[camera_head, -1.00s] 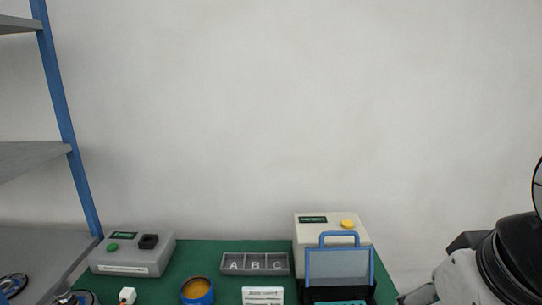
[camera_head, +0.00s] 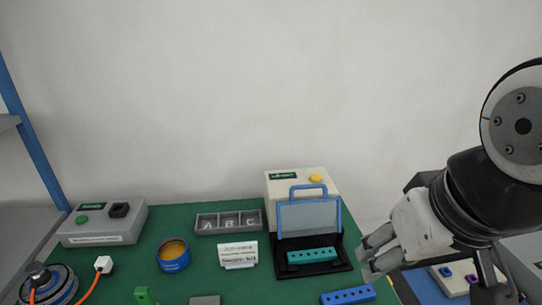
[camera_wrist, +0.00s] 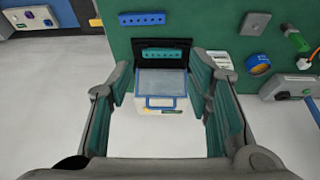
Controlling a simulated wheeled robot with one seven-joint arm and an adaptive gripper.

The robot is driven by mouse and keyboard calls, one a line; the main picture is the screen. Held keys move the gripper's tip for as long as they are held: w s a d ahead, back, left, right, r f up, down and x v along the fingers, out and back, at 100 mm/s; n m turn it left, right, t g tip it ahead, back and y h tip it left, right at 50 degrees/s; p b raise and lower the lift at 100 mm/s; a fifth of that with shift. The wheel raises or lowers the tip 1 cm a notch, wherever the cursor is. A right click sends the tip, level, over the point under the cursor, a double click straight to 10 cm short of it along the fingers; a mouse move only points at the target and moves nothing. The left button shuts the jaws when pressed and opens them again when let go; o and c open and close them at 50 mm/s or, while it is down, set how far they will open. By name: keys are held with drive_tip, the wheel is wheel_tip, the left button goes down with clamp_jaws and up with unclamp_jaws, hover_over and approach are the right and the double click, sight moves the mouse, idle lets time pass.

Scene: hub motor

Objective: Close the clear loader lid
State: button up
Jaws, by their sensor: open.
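The loader is a cream box (camera_head: 278,186) with a yellow button and a black bed (camera_head: 340,266) in front of it. Its clear lid (camera_head: 310,217), with blue frame and handle, stands raised at the back of the bed. A teal block with holes (camera_head: 312,256) lies in the bed. My gripper (camera_head: 371,256) is open and empty, right of the loader in the head view. In the wrist view my gripper (camera_wrist: 160,88) has its fingers apart, with the lid (camera_wrist: 160,80) showing between them; I cannot tell the distance.
A blue block with holes (camera_head: 348,296) lies at the front right of the green bench. An A-B-C tray (camera_head: 229,223), a white sign (camera_head: 238,256), a blue tin (camera_head: 174,257) and a grey button box (camera_head: 103,223) stand to the left. A blue bench (camera_head: 425,287) is at right.

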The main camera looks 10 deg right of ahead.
drive_tip(key=shift+w+r, duration=0.2)
drive_tip(key=shift+w, duration=0.1)
drive_tip(key=c, duration=0.4)
drive_tip(key=w+r, duration=0.1)
drive_tip(key=w, duration=0.2)
drive_tip(key=w+r, duration=0.1)
drive_tip(key=w, duration=0.2)
drive_tip(key=w+r, duration=0.1)
drive_tip(key=w, duration=0.2)
drive_tip(key=shift+w+d+r+p, duration=0.1)
drive_tip(key=shift+w+d+p, duration=0.15)
drive_tip(key=shift+p, duration=0.15)
clamp_jaws()
drive_tip(key=w+f+p, duration=0.1)
drive_tip(key=w+f, duration=0.2)
drive_tip(key=w, duration=1.7)
drive_tip(key=shift+t, duration=0.5)
drive_tip(key=w+f, duration=0.4)
drive_tip(key=w+f+p, duration=0.1)
drive_tip(key=w+f, duration=0.8)
drive_tip(key=f, duration=0.1)
drive_tip(key=shift+w+d+p, duration=0.25)
drive_tip(key=shift+d+p, duration=0.05)
drive_tip(key=shift+d, duration=0.1)
drive_tip(key=s+p, duration=0.1)
drive_tip(key=s, duration=0.1)
drive_tip(key=shift+s+r, duration=0.1)
drive_tip(key=shift+s, duration=0.25)
drive_tip(key=shift+s+f, duration=0.25)
drive_tip(key=shift+s, duration=0.25)
